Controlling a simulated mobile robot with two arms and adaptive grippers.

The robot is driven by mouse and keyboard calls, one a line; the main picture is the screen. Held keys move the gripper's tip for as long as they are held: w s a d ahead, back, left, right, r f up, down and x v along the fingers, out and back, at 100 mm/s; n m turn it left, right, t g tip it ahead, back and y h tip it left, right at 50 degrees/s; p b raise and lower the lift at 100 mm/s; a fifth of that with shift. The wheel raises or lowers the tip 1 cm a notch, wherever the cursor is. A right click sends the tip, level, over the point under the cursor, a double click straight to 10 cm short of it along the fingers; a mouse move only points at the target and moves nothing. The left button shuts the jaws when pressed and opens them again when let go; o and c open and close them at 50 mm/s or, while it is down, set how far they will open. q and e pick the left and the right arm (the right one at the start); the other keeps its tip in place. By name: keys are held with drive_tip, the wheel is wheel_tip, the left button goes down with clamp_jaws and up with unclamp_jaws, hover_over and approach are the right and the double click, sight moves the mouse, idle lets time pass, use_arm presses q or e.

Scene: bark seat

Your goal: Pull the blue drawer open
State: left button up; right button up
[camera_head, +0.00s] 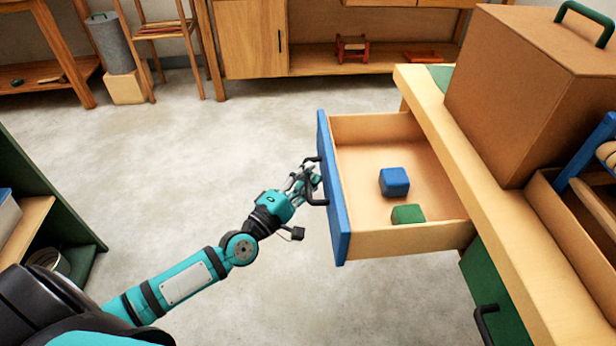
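The blue drawer (331,190) stands well out from the wooden bench (480,170), so its inside shows. A blue block (394,182) and a green block (408,214) lie in it. A dark handle (318,202) is on its blue front. My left gripper (310,178) is at this handle, with its fingers around or right beside it. The fingers overlap the handle and are small, so I cannot tell whether they are closed on it. My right gripper is not in view.
A green drawer (495,290) with a dark handle sits shut below at the right. A large brown box (535,85) stands on the bench. A green shelf (45,200) is at the left. The concrete floor between is clear.

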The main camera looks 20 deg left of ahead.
use_arm(q)
drive_tip(key=shift+f, duration=0.1)
drive_tip(key=shift+s+a+f, duration=0.1)
drive_tip(key=shift+s+f, duration=0.1)
drive_tip(key=shift+s, duration=0.3)
drive_tip(key=v, duration=1.1)
